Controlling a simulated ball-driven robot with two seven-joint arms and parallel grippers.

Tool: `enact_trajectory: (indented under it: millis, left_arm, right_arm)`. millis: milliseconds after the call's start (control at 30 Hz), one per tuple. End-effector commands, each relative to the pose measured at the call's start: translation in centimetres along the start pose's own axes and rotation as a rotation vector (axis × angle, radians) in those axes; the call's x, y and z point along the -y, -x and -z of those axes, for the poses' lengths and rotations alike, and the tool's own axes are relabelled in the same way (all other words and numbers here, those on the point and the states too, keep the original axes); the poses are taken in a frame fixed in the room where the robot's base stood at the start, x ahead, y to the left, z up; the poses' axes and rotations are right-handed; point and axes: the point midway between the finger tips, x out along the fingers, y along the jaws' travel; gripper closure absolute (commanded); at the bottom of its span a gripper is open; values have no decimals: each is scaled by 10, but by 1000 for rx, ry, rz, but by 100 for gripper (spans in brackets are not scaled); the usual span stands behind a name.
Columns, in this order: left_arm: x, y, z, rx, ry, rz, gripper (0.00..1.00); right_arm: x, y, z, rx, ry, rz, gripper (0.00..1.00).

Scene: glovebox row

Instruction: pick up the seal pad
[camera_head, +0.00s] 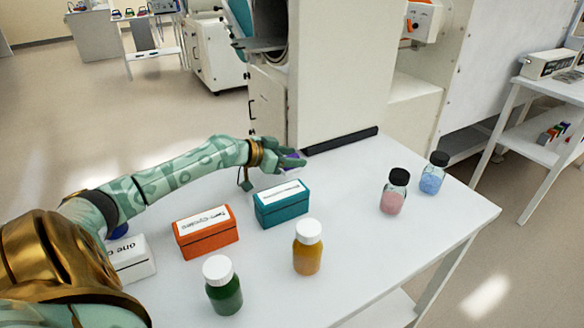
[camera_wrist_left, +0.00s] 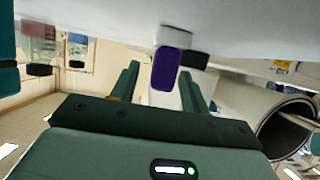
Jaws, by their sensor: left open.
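A small purple block (camera_wrist_left: 165,70), which I take to be the seal pad, shows in the left wrist view between the two green fingers of my left gripper. The fingers stand apart, with a gap on each side of it; I cannot tell whether either touches it. In the head view my left gripper (camera_head: 290,165) is low over the back of the white table, behind the teal box, and mostly hides the purple block (camera_head: 292,155). My right gripper is out of view.
A white box (camera_head: 134,262), amber bottle (camera_head: 307,256), green bottle (camera_head: 223,292), pink jar (camera_head: 394,197) and blue jar (camera_head: 432,178) share the table (camera_head: 365,250). A black strip (camera_head: 340,142) lies behind.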

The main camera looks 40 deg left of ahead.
Motion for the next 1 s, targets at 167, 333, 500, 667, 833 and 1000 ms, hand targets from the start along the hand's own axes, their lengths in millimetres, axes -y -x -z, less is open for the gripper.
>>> enact_trajectory:
  millis: [167,333,500,667,833,1000]
  left_arm:
    - [0,1,1,0,0,0,63]
    - [0,1,1,0,0,0,100]
    - [0,1,1,-1,0,0,100]
    - [0,2,4,-2,-1,0,100]
    - [0,9,20,-4,-3,0,100]
    - [12,28,44,-2,-3,3,100]
  right_arm:
    - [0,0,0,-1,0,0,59]
    - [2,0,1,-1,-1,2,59]
    - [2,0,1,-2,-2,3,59]
    - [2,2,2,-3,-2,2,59]
    - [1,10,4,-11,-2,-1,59]
    - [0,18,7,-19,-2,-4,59]
